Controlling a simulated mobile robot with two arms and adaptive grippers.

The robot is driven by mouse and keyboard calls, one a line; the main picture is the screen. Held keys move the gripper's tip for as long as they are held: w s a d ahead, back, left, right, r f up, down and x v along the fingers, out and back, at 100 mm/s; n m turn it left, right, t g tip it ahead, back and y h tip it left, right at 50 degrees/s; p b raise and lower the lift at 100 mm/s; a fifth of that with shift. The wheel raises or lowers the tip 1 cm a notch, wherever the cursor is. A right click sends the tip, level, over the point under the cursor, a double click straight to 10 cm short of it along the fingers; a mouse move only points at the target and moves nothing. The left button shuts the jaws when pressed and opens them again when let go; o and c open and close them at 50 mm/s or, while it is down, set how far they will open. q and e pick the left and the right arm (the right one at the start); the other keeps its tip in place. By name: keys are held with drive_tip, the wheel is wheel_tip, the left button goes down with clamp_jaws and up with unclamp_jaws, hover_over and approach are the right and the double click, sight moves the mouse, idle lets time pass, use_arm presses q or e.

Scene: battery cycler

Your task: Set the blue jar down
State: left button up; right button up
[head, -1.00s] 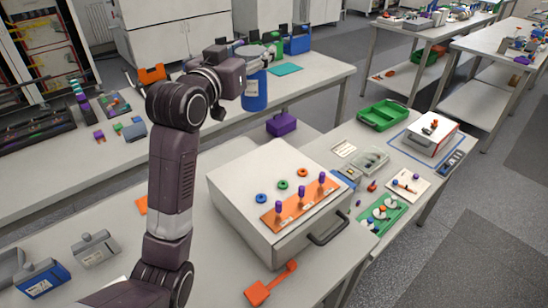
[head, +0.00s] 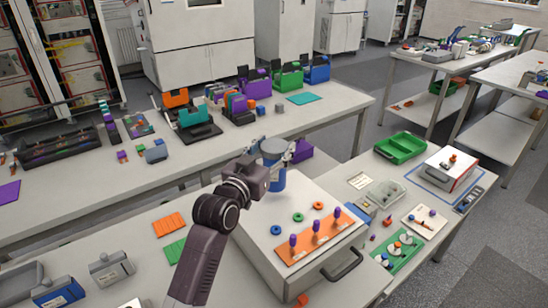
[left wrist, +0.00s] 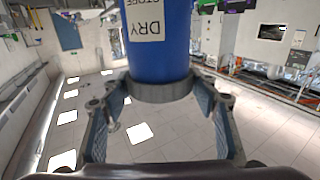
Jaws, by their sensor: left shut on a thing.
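The blue jar (head: 277,181) has a grey lid (head: 272,146) and looks upright in the head view. My left gripper (head: 270,157) is shut on it near the lid. In the left wrist view, the jar (left wrist: 158,50) fills the upper middle with an upside-down label that reads DRY. The gripper's two fingers (left wrist: 160,112) lie on either side of the grey lid band. In the head view the jar overlaps the back part of the white box (head: 262,232); I cannot tell whether its base touches anything. My right gripper is not in view.
The white box carries an orange peg board (head: 318,238) and several coloured rings. A purple case (head: 301,151) sits behind the jar. A green tray (head: 400,148) and a clear container (head: 386,194) lie to the right. The back bench (head: 330,105) has free room at its right end.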

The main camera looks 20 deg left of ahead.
sight(270, 164)
use_arm(q)
wheel_tip(270, 164, down, 4)
drive_tip(key=shift+r, duration=0.25)
drive_tip(key=shift+f, duration=0.1)
drive_tip(key=o, duration=1.6)
drive_tip(key=shift+f, duration=0.15)
drive_tip(key=shift+o, duration=0.2)
